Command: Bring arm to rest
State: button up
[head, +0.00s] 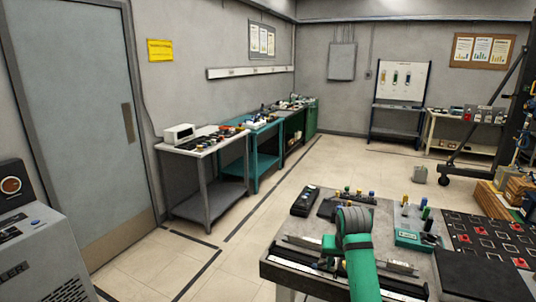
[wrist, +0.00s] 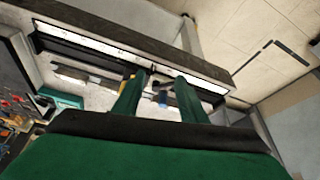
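My arm (head: 357,255), green with grey ribbed joint parts, reaches over the near edge of the workbench (head: 385,212) in the head view. My gripper (wrist: 164,84) shows in the wrist view as two green fingers set apart, with nothing clearly held between them. Beyond the fingers lie the bench's dark front edge and a pale rail (wrist: 115,52). A small blue and yellow item shows in the gap, but I cannot tell its distance. In the head view the gripper itself is mostly hidden by the arm.
The bench carries a black handheld device (head: 305,201), a teal box (head: 415,240), a dark panel with red parts (head: 490,238) and small coloured pegs. Side tables (head: 205,160) stand along the left wall. A grey console (head: 40,255) is at near left. Floor between is clear.

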jog(key=s+a+f+t+y, duration=0.2)
jog(key=s+a+f+t, duration=0.1)
jog(key=a+f, duration=1.45)
jog(key=s+a+f+t, duration=0.3)
jog(key=s+a+f, duration=0.4)
jog(key=s+f, duration=0.5)
jog(key=s+a+r+t+h, duration=0.1)
jog(key=s+a+t, duration=0.1)
jog(key=s, duration=2.1)
jog(key=s+d+r+n+t, duration=0.2)
jog(key=s+d+r, duration=0.1)
jog(key=s+r, duration=1.2)
jog(key=shift+s+d+t, duration=0.4)
jog(key=shift+s, duration=0.95)
